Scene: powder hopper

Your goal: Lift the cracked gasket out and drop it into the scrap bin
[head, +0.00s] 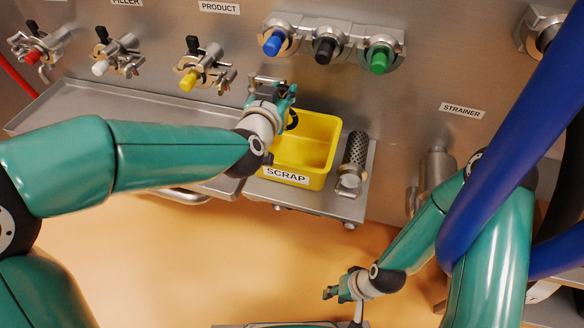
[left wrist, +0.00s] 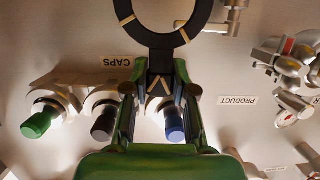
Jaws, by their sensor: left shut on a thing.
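The gasket (left wrist: 160,41) is a black ring with tan marks across it. In the head view my left gripper (head: 274,88) is above the back left corner of the yellow scrap bin (head: 318,152). Only a dark curve of the gasket (head: 292,120) shows there, against the bin's left side. The visible bin floor looks empty. My right gripper (head: 338,292) is low and away from the bin; its jaws are too small to read.
The bin stands on a steel shelf (head: 350,208) beside a perforated strainer (head: 355,150). Blue (head: 274,42), black (head: 325,50) and green (head: 379,60) caps stick out of the panel behind. Valves with coloured knobs are to the left. Thick blue hoses (head: 520,130) cross the right side.

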